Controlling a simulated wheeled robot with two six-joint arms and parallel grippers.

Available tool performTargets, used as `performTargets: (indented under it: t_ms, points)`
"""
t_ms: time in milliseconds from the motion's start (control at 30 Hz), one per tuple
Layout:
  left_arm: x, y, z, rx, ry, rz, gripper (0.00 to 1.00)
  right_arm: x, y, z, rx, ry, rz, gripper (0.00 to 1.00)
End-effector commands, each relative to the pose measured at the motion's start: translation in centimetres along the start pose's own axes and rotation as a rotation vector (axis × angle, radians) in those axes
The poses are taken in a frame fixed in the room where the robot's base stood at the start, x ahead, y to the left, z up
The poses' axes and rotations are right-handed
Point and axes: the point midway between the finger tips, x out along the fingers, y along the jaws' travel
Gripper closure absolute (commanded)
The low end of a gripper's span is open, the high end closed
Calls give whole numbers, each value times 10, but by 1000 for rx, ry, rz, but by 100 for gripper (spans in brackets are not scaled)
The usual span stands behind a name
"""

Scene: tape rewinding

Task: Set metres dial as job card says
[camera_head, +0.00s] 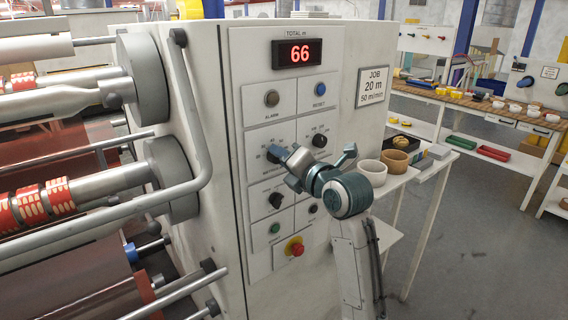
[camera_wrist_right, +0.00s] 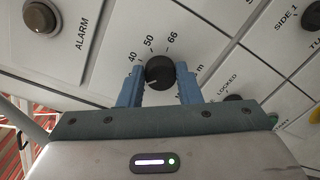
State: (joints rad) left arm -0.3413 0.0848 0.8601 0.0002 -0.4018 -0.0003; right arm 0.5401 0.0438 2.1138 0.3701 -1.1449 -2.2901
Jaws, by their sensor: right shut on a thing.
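The metres dial is a round black knob (camera_wrist_right: 160,72) on the white machine panel. In the wrist view the marks 40, 50 and 66 and a letter m show around it; other marks are hidden. I cannot tell for certain which mark its pointer faces. My right gripper (camera_wrist_right: 160,86) has its two blue fingers closed on the knob's sides. In the head view the right gripper (camera_head: 277,156) reaches the panel from the right and covers most of the dial. The job card (camera_head: 372,87) reads 20 m and 50 m/min. My left gripper is not in view.
A red display (camera_head: 297,53) reads 66. A second black dial (camera_head: 319,140) sits right of the gripped one, and another knob (camera_head: 276,200) below. A red stop button (camera_head: 295,249) is low on the panel. Rollers and a bent grey bar (camera_head: 192,110) stand left; bowls (camera_head: 373,171) right.

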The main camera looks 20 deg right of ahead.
Motion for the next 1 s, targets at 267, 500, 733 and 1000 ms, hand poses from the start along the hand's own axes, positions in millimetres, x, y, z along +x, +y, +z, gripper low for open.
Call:
performTargets:
  t_ms: [267, 500, 733, 1000]
  points:
    - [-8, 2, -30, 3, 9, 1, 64, 0, -2, -2, -249, -12, 0, 92]
    - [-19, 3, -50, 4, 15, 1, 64, 0, -1, -3, -419, -21, 0, 92]
    - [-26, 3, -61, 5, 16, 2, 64, 0, 0, -3, -518, -26, 1, 92]
    - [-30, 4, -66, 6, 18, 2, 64, 0, 0, -3, -563, -27, 0, 92]
